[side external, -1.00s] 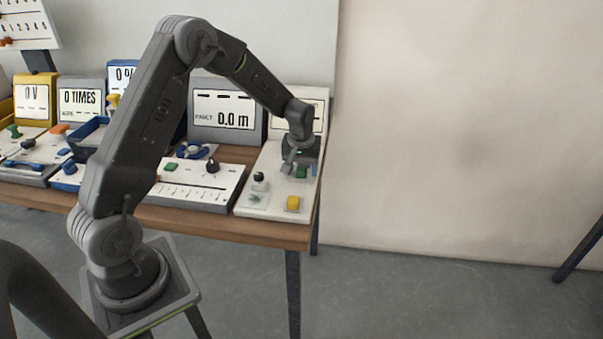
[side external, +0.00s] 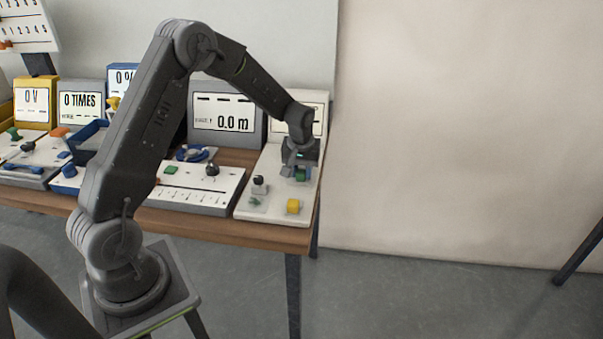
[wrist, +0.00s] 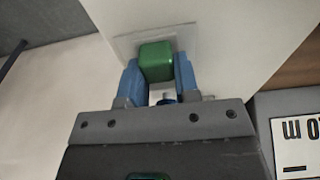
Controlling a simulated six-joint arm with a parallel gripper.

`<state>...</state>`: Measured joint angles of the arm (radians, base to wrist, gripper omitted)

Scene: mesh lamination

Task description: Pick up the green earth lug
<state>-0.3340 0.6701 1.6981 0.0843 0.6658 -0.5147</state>
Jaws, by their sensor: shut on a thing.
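The green earth lug (wrist: 156,62) is a small green block. In the wrist view it sits between the two blue fingers of my gripper (wrist: 158,80), which are shut on it. In the side external view the lug (side external: 301,175) shows just under my gripper (side external: 298,170), at the right part of the white panel. From these views I cannot tell for sure whether the lug still touches the panel.
A grey display reading 0.0 m (side external: 228,115) stands behind to the left. The table's right edge is close, with open floor beyond.

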